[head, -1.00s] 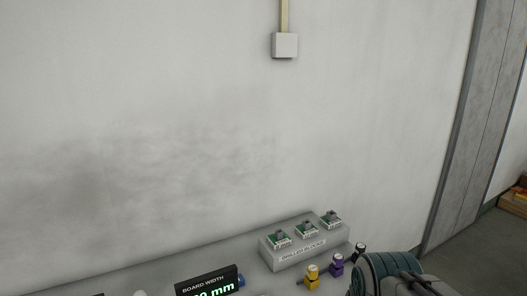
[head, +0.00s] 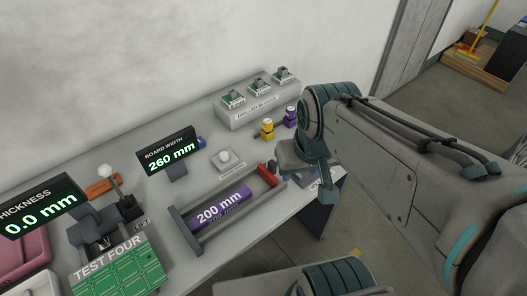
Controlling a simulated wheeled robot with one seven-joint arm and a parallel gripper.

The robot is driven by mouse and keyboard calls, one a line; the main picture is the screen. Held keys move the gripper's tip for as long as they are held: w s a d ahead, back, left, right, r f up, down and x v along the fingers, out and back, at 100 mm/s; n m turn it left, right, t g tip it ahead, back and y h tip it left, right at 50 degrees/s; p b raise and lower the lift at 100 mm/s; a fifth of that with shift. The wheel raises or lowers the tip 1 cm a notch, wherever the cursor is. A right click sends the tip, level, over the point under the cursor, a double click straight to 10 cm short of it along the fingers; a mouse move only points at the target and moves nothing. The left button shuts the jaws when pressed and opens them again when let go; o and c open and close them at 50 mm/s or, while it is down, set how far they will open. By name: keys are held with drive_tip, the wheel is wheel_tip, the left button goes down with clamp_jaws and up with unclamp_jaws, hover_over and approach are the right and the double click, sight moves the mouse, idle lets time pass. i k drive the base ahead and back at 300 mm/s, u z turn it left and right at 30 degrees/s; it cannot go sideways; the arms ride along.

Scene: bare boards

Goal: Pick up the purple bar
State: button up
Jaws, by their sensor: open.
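The purple bar (head: 222,206), a thick cylinder marked "200 mm", lies in a grey open frame or rack (head: 179,222) on the bench. A red piece (head: 266,175) sits at the rack's right end. My gripper (head: 328,191) hangs from my arm to the right of the rack, near the bench's right end, apart from the bar. Its jaws are open and empty, pointing down; the fingers are small and partly overlapped in this view.
A "260 mm" board width display (head: 170,157) and a white button box (head: 228,160) stand behind the rack. A grey block holder (head: 258,104), yellow knob (head: 267,128) and purple knob (head: 290,117) are at the back. Green boards (head: 120,270) lie at left front.

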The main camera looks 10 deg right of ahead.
sight(201, 221)
drive_tip(key=k, duration=1)
drive_tip(key=u, duration=1.05)
drive_tip(key=i, duration=0.7)
drive_tip(key=z, duration=1.8)
